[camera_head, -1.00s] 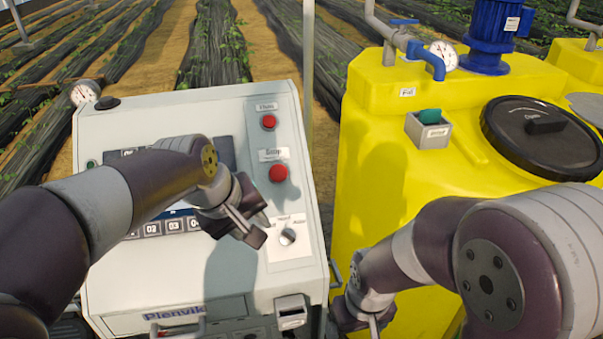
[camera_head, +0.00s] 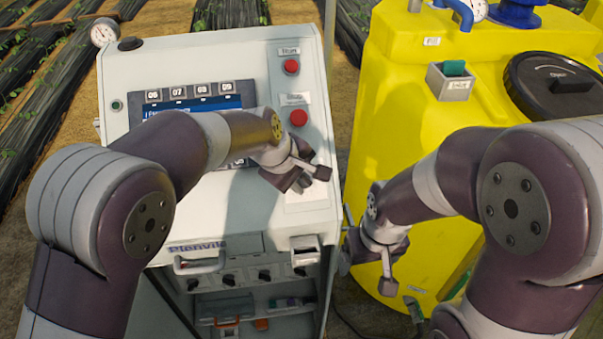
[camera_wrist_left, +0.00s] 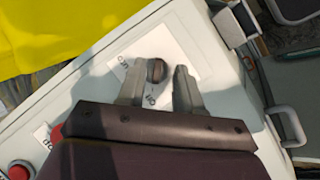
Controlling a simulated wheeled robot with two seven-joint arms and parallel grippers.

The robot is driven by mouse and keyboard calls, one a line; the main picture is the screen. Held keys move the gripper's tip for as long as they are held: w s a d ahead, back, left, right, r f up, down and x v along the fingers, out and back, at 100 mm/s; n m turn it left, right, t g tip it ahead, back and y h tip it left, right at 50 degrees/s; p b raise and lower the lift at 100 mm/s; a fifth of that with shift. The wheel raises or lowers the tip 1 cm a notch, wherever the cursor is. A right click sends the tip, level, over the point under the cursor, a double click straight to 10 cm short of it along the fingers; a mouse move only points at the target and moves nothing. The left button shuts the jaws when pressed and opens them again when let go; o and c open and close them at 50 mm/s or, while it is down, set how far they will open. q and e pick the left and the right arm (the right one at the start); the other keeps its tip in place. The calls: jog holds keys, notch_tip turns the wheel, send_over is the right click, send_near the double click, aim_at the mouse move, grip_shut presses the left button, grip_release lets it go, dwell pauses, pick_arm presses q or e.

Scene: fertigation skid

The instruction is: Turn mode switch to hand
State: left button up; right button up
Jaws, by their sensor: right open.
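The mode switch is a small dark round knob (camera_wrist_left: 156,70) on a white label plate (camera_wrist_left: 180,42) in the left wrist view. In the head view my left gripper (camera_head: 305,179) is at the lower right of the control panel (camera_head: 262,75) and largely hides the knob. In the left wrist view my left gripper (camera_wrist_left: 158,74) is open, with one finger on each side of the knob and a gap showing on both sides. My right gripper (camera_head: 372,262) is open and empty, low between the cabinet and the yellow tank.
Two red buttons (camera_head: 291,67) (camera_head: 298,117) sit above the switch on the panel. A display (camera_head: 195,105) is to the left. The yellow tank (camera_head: 400,110) stands close on the right. A handle (camera_head: 200,264) sticks out below the panel.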

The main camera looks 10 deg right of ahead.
pick_arm(q)
jog(key=shift+w+d+f, duration=0.1)
jog(key=shift+w+d, duration=0.1)
grip_shut()
jog(key=shift+s, duration=0.1)
jog(key=shift+r+m+y+p, duration=0.2)
jog(key=shift+m+y+p, duration=0.15)
jog(key=shift+p, duration=0.6)
jog(key=m+g+y+p, duration=0.1)
jog(key=m+p, duration=0.1)
jog(key=shift+r+p, duration=0.1)
jog(key=shift+p, duration=0.3)
jog(key=shift+d+m+y+p, duration=0.15)
jog(key=shift+m+y+p, duration=0.4)
jog(key=shift+m+p, duration=0.4)
jog(key=shift+d+f+m+g+y+p, duration=0.15)
jog(key=shift+m+y+p, duration=0.1)
jog(key=shift+m+y, duration=0.25)
jog(key=shift+a+f+m+g+y+p, duration=0.15)
jog(key=shift+m+y+p, duration=0.15)
jog(key=shift+m, duration=0.4)
jog(key=shift+d, duration=0.1)
